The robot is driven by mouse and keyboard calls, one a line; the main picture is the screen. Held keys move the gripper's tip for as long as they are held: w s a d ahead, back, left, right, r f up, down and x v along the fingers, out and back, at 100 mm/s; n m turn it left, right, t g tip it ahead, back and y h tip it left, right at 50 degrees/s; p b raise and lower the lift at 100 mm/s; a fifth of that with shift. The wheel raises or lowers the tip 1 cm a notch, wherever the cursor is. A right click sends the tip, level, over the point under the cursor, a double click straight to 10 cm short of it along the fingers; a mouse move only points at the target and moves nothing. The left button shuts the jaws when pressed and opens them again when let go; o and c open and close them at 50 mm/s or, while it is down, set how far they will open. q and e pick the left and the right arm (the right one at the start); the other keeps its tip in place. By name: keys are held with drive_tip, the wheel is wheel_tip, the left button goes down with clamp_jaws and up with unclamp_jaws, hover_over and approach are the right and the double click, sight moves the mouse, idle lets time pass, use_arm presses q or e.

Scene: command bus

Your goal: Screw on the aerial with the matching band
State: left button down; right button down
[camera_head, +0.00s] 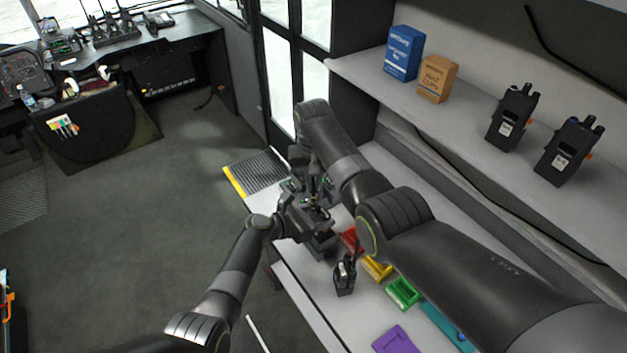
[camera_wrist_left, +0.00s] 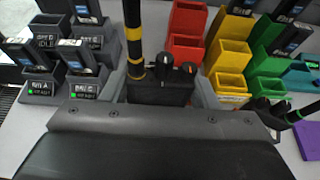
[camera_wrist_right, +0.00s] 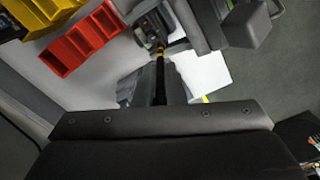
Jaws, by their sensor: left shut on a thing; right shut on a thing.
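My left gripper (camera_head: 310,212) is shut on a black radio (camera_wrist_left: 160,90), which stands upright between its fingers in the left wrist view, knobs up. A black aerial with yellow bands (camera_wrist_left: 135,68) stands upright over the left side of the radio's top. Its foot is at or very close to the top; I cannot tell whether it is threaded in. My right gripper (camera_wrist_right: 160,92) is shut on the aerial's upper part, above the radio. In the right wrist view the aerial's banded end (camera_wrist_right: 161,48) points at the radio. In the head view the grippers overlap and hide most of both.
Red (camera_wrist_left: 187,45), yellow (camera_wrist_left: 230,60) and green (camera_wrist_left: 270,45) bins stand right of the radio. Labelled charging bays (camera_wrist_left: 85,90) stand left. Another radio (camera_head: 345,277) stands before the bins; a purple tray (camera_head: 396,341) is nearby. Two radios and boxes (camera_head: 403,55) sit on the shelf.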

drive_tip(key=m, duration=1.5)
drive_tip(key=shift+m, duration=0.3)
drive_tip(key=m, duration=0.4)
drive_tip(key=shift+m, duration=0.3)
drive_tip(key=m, duration=1)
drive_tip(key=c, duration=1.5)
unclamp_jaws()
